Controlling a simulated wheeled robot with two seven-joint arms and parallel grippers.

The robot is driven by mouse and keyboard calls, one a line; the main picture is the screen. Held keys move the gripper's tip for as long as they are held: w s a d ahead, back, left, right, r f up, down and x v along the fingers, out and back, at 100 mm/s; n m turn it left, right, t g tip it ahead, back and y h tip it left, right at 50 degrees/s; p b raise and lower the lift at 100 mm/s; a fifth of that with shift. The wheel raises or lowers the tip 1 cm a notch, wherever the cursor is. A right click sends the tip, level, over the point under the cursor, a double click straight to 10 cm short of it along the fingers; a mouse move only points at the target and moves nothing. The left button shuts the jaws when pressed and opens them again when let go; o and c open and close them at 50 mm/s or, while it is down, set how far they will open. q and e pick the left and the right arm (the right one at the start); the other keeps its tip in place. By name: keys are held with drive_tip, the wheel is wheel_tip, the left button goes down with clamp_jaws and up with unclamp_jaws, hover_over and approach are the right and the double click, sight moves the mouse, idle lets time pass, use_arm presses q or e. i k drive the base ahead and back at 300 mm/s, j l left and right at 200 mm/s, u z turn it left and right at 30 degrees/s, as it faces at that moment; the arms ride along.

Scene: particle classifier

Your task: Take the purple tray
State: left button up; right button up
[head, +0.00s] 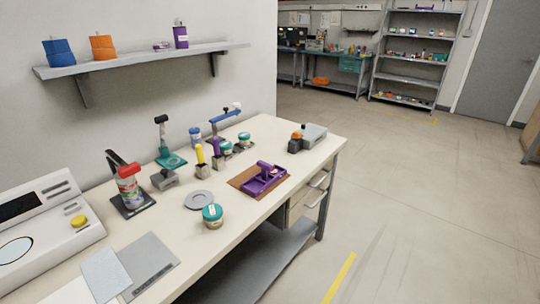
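A purple tray (262,183) lies on a brown mat (243,183) near the front right part of the white workbench. A purple part stands up from the tray's back edge; I cannot tell whether it belongs to the tray. Neither of my grippers is in the head view.
The workbench (183,235) also holds a teal-lidded jar (212,216), a grey disc (198,200), a red-capped bottle (129,187), a white machine (45,222) and a grey device (312,135). A wall shelf (150,60) hangs above. The floor at right (420,200) is clear.

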sight(258, 183)
drive_tip(key=i+l+u, duration=0.45)
drive_tip(key=l, duration=0.5)
drive_tip(key=i+l+u, duration=0.5)
drive_tip(key=l, duration=0.55)
drive_tip(key=l+u, duration=0.45)
drive_tip(key=l, duration=0.65)
drive_tip(key=l+u, duration=0.5)
drive_tip(key=l, duration=0.7)
